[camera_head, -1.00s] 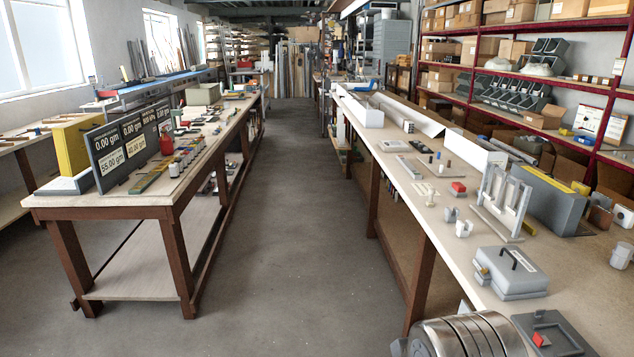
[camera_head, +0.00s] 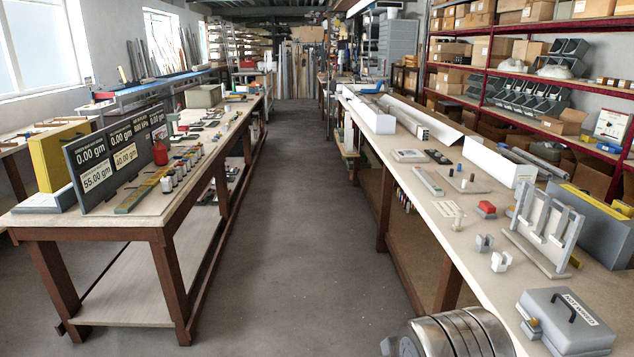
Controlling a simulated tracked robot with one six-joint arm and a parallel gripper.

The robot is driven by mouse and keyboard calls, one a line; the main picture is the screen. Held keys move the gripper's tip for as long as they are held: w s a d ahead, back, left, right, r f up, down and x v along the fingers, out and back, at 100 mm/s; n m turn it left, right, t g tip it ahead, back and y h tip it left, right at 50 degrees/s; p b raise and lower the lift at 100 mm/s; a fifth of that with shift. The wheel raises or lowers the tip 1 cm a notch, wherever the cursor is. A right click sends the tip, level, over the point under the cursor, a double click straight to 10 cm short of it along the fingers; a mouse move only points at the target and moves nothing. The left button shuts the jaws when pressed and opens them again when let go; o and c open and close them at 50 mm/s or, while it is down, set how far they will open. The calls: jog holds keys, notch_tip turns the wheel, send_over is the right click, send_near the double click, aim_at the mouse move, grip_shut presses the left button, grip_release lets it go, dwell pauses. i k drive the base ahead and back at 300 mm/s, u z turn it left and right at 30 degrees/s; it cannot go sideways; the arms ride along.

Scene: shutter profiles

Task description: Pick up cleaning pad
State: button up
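I cannot pick out a cleaning pad for certain. Flat dark and pale pieces lie farther back on the same bench, too small to identify. My gripper is not in view. A banded metal part of my own body shows at the bottom, beside the right bench's front edge.
The left bench (camera_head: 135,222) carries display boards (camera_head: 118,155). The aisle floor (camera_head: 305,220) between the benches is clear.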

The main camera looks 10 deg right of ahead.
aim_at(485, 209)
jog(key=z, duration=0.1)
jog(key=i, duration=2.15)
jog(key=z, duration=0.65)
jog(key=i, duration=1.8)
jog(key=z, duration=0.4)
